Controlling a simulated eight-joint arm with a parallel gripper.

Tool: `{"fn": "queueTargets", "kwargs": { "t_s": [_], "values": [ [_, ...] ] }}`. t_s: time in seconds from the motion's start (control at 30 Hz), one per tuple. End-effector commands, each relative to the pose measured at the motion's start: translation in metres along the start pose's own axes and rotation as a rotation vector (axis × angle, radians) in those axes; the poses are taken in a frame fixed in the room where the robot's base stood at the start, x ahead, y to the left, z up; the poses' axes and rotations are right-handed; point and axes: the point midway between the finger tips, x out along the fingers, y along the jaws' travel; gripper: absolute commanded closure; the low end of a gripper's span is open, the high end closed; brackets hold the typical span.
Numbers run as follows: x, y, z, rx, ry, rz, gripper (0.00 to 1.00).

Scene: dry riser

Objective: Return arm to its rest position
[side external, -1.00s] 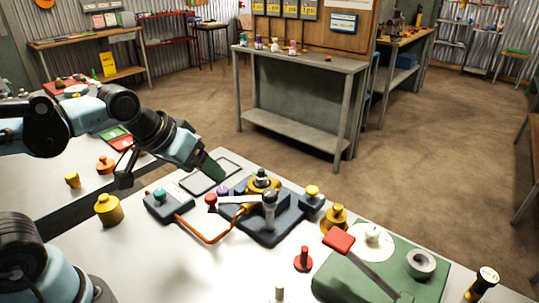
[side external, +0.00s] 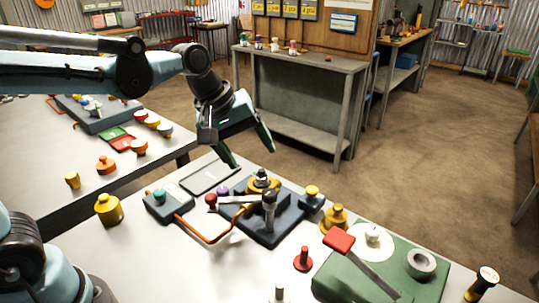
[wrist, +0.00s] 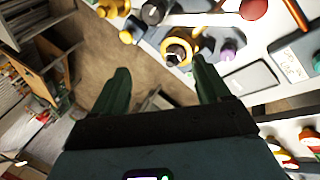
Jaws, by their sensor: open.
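My gripper (side external: 252,150) is open and empty, with its green fingers apart. In the side view it is in the air above the back part of the white table, behind and above the dark blue fixture (side external: 284,228). The wrist view shows both green fingers (wrist: 160,78) with floor between them and the brass-coloured ring (wrist: 180,48) of the fixture beyond. My arm reaches in from the left, raised above the table.
The front table holds a small blue block (side external: 167,206), an orange cable (side external: 215,240), a green board (side external: 345,275), a red-handled tool (side external: 339,241) and brass weights (side external: 108,209). A second table (side external: 45,150) stands at left. Floor (side external: 400,180) is clear behind.

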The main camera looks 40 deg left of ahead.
Motion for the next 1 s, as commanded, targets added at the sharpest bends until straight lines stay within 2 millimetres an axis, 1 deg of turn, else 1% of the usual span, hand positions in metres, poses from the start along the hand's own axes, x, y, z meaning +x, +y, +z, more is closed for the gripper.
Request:
{"fn": "queueTargets", "kwargs": {
  "t_s": [0.1,0.47,1.0],
  "values": [
    [0.006,0.012,-0.001,-0.079,-0.028,-0.007,0.24],
    [0.025,0.044,-0.001,-0.326,-0.109,-0.041,0.24],
    [0.064,0.086,0.005,-0.687,-0.211,-0.134,0.24]
  ]
}}
